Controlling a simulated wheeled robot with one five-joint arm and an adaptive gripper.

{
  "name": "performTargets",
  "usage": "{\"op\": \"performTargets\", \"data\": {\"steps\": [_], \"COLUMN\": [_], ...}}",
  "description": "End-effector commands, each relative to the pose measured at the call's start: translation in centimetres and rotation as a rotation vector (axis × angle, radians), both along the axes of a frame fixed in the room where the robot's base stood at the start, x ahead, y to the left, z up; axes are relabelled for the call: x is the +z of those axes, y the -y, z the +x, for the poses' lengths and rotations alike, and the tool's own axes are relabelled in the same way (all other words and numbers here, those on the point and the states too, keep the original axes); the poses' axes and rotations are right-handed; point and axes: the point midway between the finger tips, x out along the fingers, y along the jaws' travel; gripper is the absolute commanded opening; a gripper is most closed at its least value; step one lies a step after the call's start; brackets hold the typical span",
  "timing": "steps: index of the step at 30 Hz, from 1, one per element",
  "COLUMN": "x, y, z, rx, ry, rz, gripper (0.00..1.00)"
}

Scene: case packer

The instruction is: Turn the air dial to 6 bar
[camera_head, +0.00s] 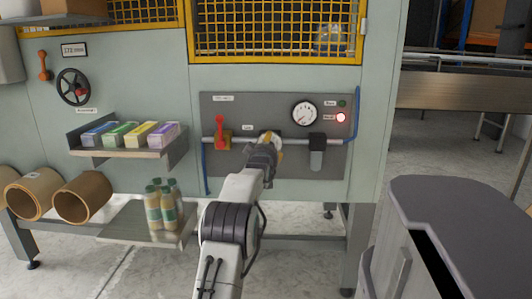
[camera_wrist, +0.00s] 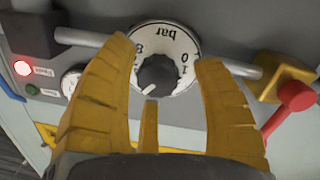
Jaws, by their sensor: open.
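The air dial is a dark round knob (camera_wrist: 158,73) on a white scale plate (camera_wrist: 160,40) in the wrist view. The plate reads "bar", and 0, 1 and 8 are legible. The knob's white mark points to the lower left of the picture; the number beside it is not readable. My gripper (camera_wrist: 166,55) is open, with one yellow finger on each side of the knob; I cannot tell whether they touch it. In the head view my gripper (camera_head: 268,143) is in front of the panel and hides the dial.
The grey panel (camera_head: 215,175) also carries a pressure gauge (camera_head: 304,113), a lit red lamp (camera_head: 341,118), a dark green lamp (camera_head: 342,103) and a red valve handle (camera_head: 220,133) left of my gripper. A shelf (camera_head: 150,153) with several coloured cartons juts out further left.

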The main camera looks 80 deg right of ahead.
Motion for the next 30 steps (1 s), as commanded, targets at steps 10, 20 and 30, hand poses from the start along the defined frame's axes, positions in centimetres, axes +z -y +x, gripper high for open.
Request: {"op": "performTargets", "data": {"steps": [10,20,30], "x": [0.3,0.4,0.7], "y": [-2.4,-6.3,-10.0], "z": [0.0,0.1,0.1], "rx": [0.0,0.0,0.001], "ry": [0.0,0.0,0.0], "rz": [0.0,-0.001,-0.003], "gripper": [0.61,0.61,0.61]}}
